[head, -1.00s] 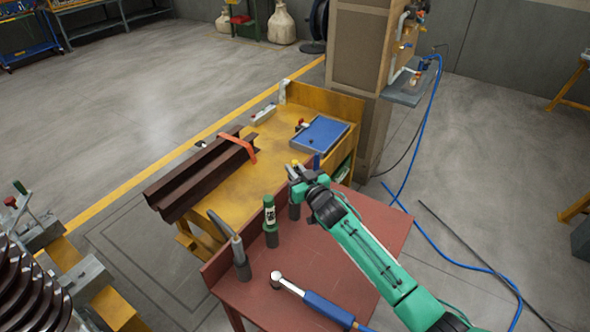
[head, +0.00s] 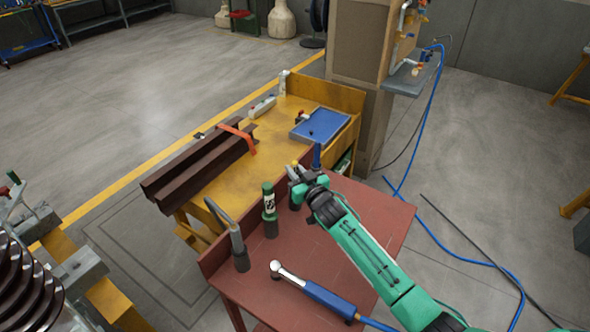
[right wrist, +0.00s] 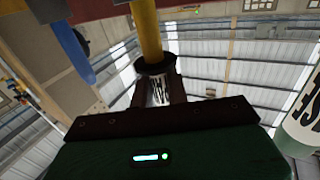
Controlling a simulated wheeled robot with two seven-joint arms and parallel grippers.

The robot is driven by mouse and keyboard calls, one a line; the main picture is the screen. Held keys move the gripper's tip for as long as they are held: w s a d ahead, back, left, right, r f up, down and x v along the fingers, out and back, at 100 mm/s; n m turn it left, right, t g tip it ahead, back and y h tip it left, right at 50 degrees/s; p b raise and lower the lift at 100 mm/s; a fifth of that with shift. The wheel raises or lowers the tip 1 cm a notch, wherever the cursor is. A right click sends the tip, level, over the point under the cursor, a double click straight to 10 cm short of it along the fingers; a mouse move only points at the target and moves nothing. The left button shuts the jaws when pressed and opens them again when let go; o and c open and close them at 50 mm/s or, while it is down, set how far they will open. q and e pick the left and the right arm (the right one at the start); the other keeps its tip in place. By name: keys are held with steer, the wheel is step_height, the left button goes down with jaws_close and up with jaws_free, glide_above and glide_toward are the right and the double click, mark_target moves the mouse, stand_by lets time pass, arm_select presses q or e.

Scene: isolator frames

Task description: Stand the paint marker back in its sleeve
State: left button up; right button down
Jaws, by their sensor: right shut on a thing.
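The paint marker has a yellow end (head: 295,163) above my right gripper (head: 298,176) in the head view. The right gripper is shut on it. In the right wrist view the yellow marker (right wrist: 149,28) has a black collar, and its printed, pale part lies between the fingers (right wrist: 160,92). A dark upright sleeve (head: 294,202) stands on the red table (head: 320,245) just below the gripper. The gripper hides the marker's lower part, so I cannot tell whether it is inside the sleeve. My left gripper is not in view.
A green-capped bottle (head: 268,199) stands in a dark holder close left. A grey hooked tool (head: 236,243) stands nearer, and a blue-handled wrench (head: 325,298) lies in front. A blue upright item (head: 317,156) is close behind. The right side of the table is clear.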

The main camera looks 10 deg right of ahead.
steer(key=shift+f+b, duration=1)
steer(key=shift+f, duration=0.6)
steer(key=shift+f+b, duration=0.45)
steer(key=shift+f, duration=0.45)
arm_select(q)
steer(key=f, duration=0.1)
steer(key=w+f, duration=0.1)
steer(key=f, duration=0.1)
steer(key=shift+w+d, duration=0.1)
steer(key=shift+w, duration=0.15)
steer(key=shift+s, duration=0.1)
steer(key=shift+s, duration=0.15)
arm_select(e)
steer(key=c, duration=1.3)
jaws_free()
